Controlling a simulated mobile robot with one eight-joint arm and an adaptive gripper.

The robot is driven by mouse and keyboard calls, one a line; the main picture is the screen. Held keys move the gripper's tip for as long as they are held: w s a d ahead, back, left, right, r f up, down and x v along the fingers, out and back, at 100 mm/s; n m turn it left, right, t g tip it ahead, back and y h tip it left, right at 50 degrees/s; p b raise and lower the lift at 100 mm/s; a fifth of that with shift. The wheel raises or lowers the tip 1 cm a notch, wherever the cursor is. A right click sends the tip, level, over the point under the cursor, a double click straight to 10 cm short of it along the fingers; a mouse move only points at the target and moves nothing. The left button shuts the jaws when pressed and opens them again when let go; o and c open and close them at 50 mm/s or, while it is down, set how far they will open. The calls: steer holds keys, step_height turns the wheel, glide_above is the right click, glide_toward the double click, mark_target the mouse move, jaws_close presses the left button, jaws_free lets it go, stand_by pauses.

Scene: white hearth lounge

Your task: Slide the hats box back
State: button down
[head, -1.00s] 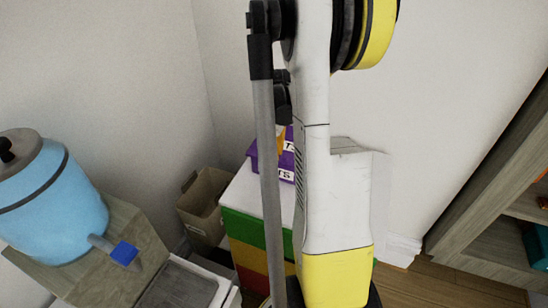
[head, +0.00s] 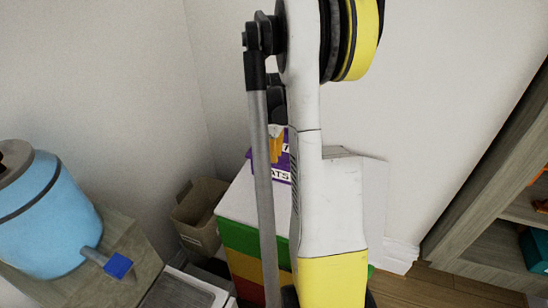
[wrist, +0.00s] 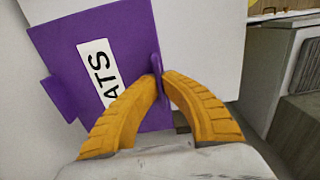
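The purple hats box (head: 285,168) sits on the white top of a cabinet with coloured drawers, near the wall corner. My arm hides much of it in the head view. In the wrist view the box (wrist: 68,48) shows its white label with the letters "ATS". My gripper (wrist: 161,78) has its orange fingers closed around a thin purple edge of the box, one finger on each side. In the head view one orange finger of my gripper (head: 276,143) shows beside the box.
The cabinet (head: 240,200) has a white top with green, yellow and red drawers below. An open brown box (head: 198,215) stands to its left. A blue drink dispenser (head: 48,215) is at the far left. A wooden shelf (head: 490,180) stands at the right.

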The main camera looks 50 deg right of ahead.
steer(key=c, duration=1.5)
jaws_free()
steer(key=shift+c, duration=0.2)
step_height(320, 180, up, 12)
